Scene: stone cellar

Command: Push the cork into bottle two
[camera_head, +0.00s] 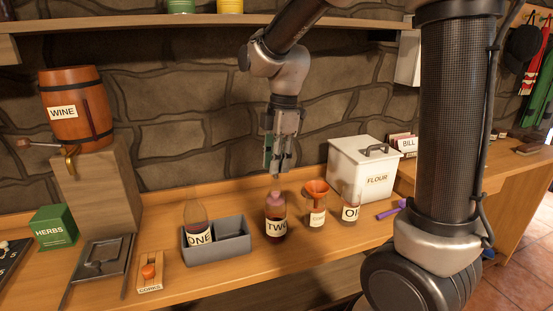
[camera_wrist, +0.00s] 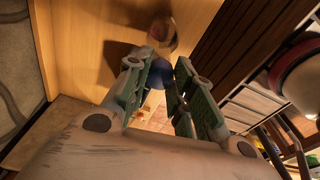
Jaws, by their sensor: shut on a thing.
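Bottle two (camera_head: 276,226), with dark red contents and a "TWO" label, stands upright on the wooden counter, right of the grey two-part holder. My gripper (camera_head: 276,171) points straight down directly above its neck, its fingers close together. The cork (camera_head: 276,181) shows only as a small brownish bit at the fingertips; the fingers hide most of it. I cannot tell whether it touches the bottle's mouth. In the wrist view, a blue rounded shape (camera_wrist: 156,75) lies between the green finger pads; I cannot tell what it is.
Bottle one (camera_head: 197,225) stands in the left compartment of the grey holder (camera_head: 220,257); the right compartment is empty. A cork rack (camera_head: 150,284) holds an orange-red stopper.

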